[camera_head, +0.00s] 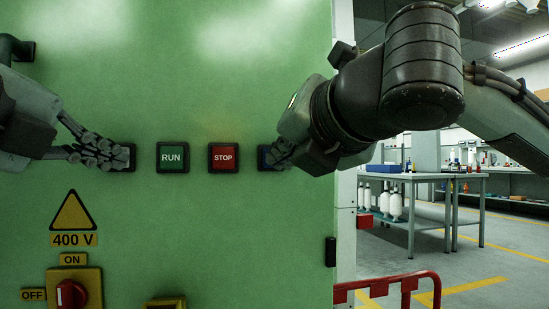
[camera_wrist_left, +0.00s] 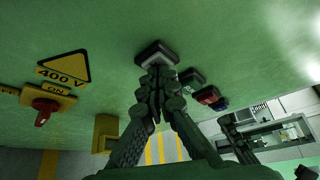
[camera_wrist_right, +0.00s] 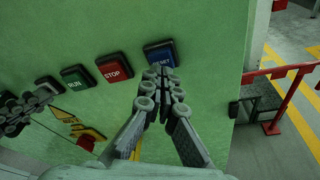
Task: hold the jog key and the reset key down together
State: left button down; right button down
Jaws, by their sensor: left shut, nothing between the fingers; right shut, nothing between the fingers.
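The jog key (camera_head: 131,158) is the dark-framed key at the left end of the row, its face mostly covered by my left gripper (camera_head: 117,156). In the left wrist view the jog key (camera_wrist_left: 155,52) shows just beyond the closed fingertips (camera_wrist_left: 158,76). The blue reset key (camera_head: 263,160) is at the right end, partly covered by my right gripper (camera_head: 276,156). In the right wrist view the reset key (camera_wrist_right: 160,52) shows its lettering, with closed fingertips (camera_wrist_right: 162,84) at its lower edge. Both grippers are shut and empty. I cannot tell whether either key is pressed in.
Between them are the green RUN key (camera_head: 172,157) and red STOP key (camera_head: 223,157). Below are a 400 V sign (camera_head: 73,218) and a yellow switch box with a red knob (camera_head: 71,293). A red rail (camera_head: 408,279) stands right of the green cabinet (camera_head: 210,240).

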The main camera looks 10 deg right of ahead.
jog(key=shift+s, duration=2.2)
notch_tip(320, 180, up, 10)
